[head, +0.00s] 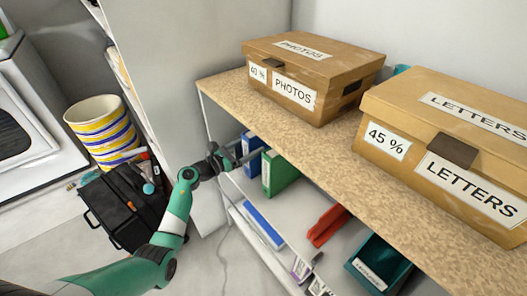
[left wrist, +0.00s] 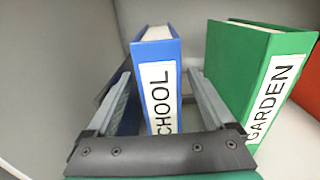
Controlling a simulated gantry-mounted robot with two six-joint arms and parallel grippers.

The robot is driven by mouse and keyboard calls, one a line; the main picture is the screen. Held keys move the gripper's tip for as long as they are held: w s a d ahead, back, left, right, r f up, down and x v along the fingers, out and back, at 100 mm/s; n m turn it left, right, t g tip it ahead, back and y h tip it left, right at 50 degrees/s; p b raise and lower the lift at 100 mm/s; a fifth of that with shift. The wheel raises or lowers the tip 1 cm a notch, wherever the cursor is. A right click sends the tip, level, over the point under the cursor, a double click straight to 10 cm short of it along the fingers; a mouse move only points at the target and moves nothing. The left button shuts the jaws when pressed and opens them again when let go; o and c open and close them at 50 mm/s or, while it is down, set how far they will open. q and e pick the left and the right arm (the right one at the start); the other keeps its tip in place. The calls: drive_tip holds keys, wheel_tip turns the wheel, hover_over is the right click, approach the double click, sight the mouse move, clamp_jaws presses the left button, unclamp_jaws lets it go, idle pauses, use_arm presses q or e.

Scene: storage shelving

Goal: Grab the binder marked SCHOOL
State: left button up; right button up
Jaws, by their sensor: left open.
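The blue binder with a white spine label stands upright on the middle shelf in the head view (head: 252,146). In the left wrist view the blue binder (left wrist: 157,75) shows the letters "CHOOL", the rest hidden by my gripper's palm. My left gripper (head: 236,155) is open at the shelf front. In the left wrist view its two fingers (left wrist: 160,92) lie either side of the blue binder's spine, with the right finger between it and the green GARDEN binder (left wrist: 235,65). The green binder also shows in the head view (head: 280,174). My right gripper is not in view.
The top board (head: 335,150) overhangs the binders and carries a PHOTOS box (head: 310,75) and a LETTERS box (head: 450,140). Red items (head: 328,225) stand farther right on the shelf. A blue item (head: 263,224) lies lower down. A black case (head: 125,205) stands on the floor left.

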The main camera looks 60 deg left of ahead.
sight(260, 140)
use_arm(q)
drive_tip(key=w, duration=0.1)
drive_tip(key=w+b, duration=0.1)
drive_tip(key=w, duration=0.1)
drive_tip(key=w+b, duration=0.1)
drive_tip(key=shift+w+a, duration=0.2)
drive_tip(key=shift+a, duration=0.2)
drive_tip(key=shift+w+r, duration=0.1)
drive_tip(key=shift+w, duration=0.05)
clamp_jaws()
